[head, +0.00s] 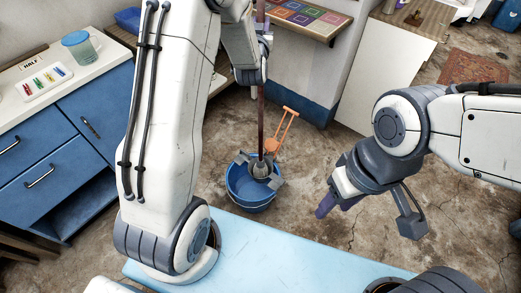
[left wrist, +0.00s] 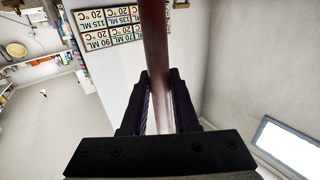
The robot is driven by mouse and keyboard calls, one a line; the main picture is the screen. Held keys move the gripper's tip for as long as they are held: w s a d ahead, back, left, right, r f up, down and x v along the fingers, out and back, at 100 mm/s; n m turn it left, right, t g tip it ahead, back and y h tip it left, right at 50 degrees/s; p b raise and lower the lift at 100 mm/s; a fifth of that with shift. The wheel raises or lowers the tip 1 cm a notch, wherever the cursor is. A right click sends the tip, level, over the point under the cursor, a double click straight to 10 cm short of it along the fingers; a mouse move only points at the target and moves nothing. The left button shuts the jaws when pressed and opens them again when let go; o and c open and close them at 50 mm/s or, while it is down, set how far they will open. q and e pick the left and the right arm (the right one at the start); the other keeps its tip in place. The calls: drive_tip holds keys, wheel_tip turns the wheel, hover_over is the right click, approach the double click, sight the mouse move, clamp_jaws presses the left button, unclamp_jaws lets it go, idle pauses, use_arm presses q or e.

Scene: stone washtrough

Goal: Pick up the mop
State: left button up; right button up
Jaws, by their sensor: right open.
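The mop (head: 261,110) stands nearly upright, its dark reddish handle rising from a blue bucket (head: 246,197) on the floor. Its grey lower end is inside the bucket mouth, so its bottom is hidden. My left gripper (head: 264,40) is high on the handle. In the left wrist view the handle (left wrist: 155,45) runs between the two dark fingers of my left gripper (left wrist: 161,100), which sit close on both sides of it. My right gripper (head: 334,205) is open and empty, to the right of the bucket and apart from it.
An orange handle (head: 283,128) rises behind the bucket. A light blue surface (head: 290,245) lies in front. Blue cabinets (head: 60,150) with a white top stand at left, and a white cabinet (head: 378,70) at back right. The stone floor right of the bucket is clear.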

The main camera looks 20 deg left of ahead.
use_arm(q)
wheel_tip(320, 180, up, 9)
drive_tip(key=shift+r, duration=0.2)
clamp_jaws()
wheel_tip(320, 180, up, 14)
drive_tip(key=p, duration=0.8)
idle(0.3)
